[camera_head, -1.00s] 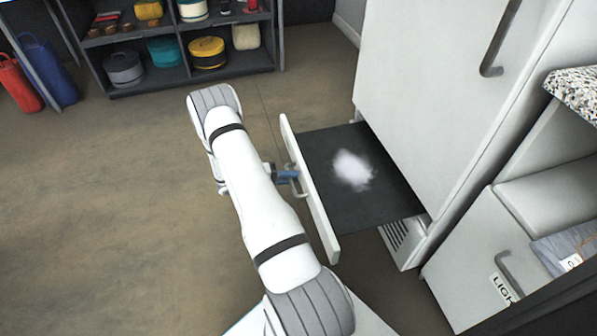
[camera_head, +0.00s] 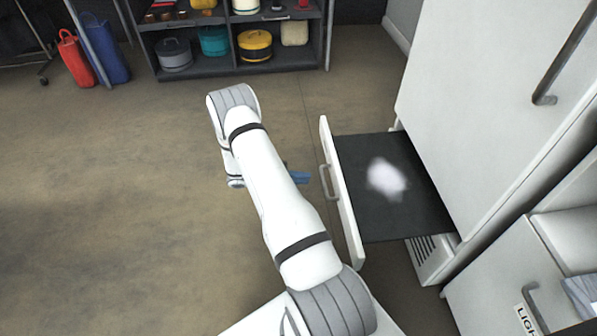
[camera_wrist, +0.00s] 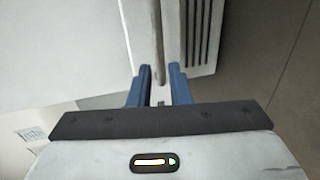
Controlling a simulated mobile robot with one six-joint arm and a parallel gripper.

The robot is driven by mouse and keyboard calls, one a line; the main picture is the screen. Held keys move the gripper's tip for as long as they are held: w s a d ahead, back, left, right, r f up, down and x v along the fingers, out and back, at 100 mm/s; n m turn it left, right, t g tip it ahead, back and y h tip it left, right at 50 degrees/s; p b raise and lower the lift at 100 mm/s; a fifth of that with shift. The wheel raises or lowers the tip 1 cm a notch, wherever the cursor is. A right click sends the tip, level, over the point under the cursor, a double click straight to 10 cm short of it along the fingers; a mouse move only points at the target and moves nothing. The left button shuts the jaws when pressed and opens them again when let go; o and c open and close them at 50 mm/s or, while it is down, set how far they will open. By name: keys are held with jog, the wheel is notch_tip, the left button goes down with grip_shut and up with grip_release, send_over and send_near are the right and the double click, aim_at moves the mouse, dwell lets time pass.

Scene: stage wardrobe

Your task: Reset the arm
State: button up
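My arm (camera_head: 270,190) reaches out over the floor, with my gripper (camera_head: 305,178) at its far end, partly hidden behind the arm. The blue fingertips point at the grey handle (camera_head: 326,182) of a pulled-out drawer (camera_head: 345,200), with a small gap between them. In the wrist view my gripper (camera_wrist: 162,88) has its two blue fingers apart, with nothing held between them. The drawer is low in a white cabinet and has a dark bottom. A blurred white patch (camera_head: 387,178) lies in it.
The tall white cabinet door (camera_head: 480,110) stands right of the arm. A dark shelf (camera_head: 235,67) with round boxes is at the back. Red (camera_head: 76,58) and blue (camera_head: 104,48) bags stand at the back left. The floor (camera_head: 110,200) left of the arm is clear.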

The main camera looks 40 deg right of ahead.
jog(key=s+a+r+t+y+p, duration=0.1)
jog(key=a+r+y+p, duration=0.3)
jog(key=r, duration=0.8)
jog(key=s+a+r+n+p, duration=0.15)
jog(key=r+p, duration=0.45)
jog(key=r, duration=0.6)
jog(key=s+a+r+m+t+y+p, duration=0.1)
jog(key=a+r+y+p, duration=0.3)
jog(key=r, duration=0.8)
jog(key=s+a+r+n+t+y+p, duration=0.1)
jog(key=s+a+r+p, duration=0.4)
jog(key=r, duration=0.5)
jog(key=s+a+r+n+t+y+p, duration=0.2)
jog(key=s+a+r+t+y+p, duration=0.1)
jog(key=r+p, duration=0.4)
jog(key=s+a+r+n+t+y+p, duration=0.1)
jog(key=s+a+r+t+p, duration=0.3)
jog(key=r, duration=0.9)
jog(key=s+a+n+p, duration=0.1)
jog(key=s+a+p, duration=0.1)
jog(key=s+a, duration=0.1)
jog(key=shift+a+r+y, duration=0.15)
jog(key=shift+r+y, duration=0.15)
jog(key=shift+y, duration=0.1)
